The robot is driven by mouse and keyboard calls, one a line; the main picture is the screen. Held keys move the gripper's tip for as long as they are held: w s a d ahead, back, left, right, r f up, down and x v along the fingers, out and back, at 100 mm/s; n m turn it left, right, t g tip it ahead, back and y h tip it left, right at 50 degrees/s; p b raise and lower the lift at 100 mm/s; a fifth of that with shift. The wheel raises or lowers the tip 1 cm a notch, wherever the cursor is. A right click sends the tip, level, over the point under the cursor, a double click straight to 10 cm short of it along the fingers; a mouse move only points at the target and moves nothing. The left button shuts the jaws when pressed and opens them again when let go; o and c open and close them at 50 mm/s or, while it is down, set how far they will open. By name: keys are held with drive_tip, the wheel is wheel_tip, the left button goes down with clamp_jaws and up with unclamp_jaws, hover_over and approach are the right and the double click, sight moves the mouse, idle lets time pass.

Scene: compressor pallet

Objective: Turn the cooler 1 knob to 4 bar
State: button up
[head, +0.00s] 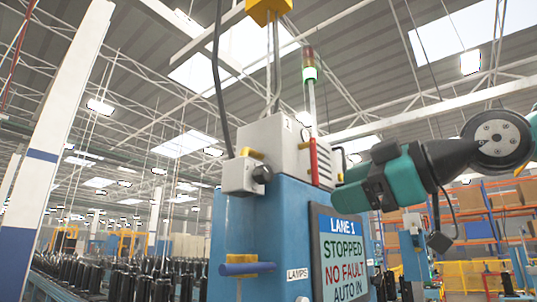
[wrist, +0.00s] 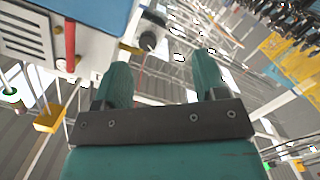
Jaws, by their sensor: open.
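A black knob (head: 262,173) sits on a small grey box (head: 238,176) at the front left of the white cooler unit (head: 277,142). The unit tops a blue cabinet. The knob also shows in the wrist view (wrist: 148,40), beyond the space between my fingers. No scale or pressure reading is legible, so I cannot tell its setting. My gripper (wrist: 160,65) is open, with two teal fingers apart and nothing between them. In the head view my teal gripper (head: 378,185) is at the cabinet's right, apart from the knob.
A red handle (head: 313,160) stands upright on the unit's right side, between the knob and my gripper. Below are a LANE 1 screen (head: 344,255) reading stopped, no fault, and a blue horizontal bar (head: 247,268). Dark bottles (head: 125,280) line the lower left.

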wheel_tip(320, 180, up, 6)
drive_tip(key=n+y, duration=0.1)
drive_tip(key=n, duration=0.1)
drive_tip(key=p, duration=1)
approach(268, 173)
drive_tip(key=shift+t, duration=0.3)
drive_tip(key=x, duration=0.9)
drive_tip(key=shift+a, duration=0.3)
drive_tip(key=shift+w+a+f, duration=0.25)
drive_tip(key=shift+w+a, duration=0.1)
drive_tip(key=shift+c, duration=0.2)
drive_tip(key=c, duration=0.9)
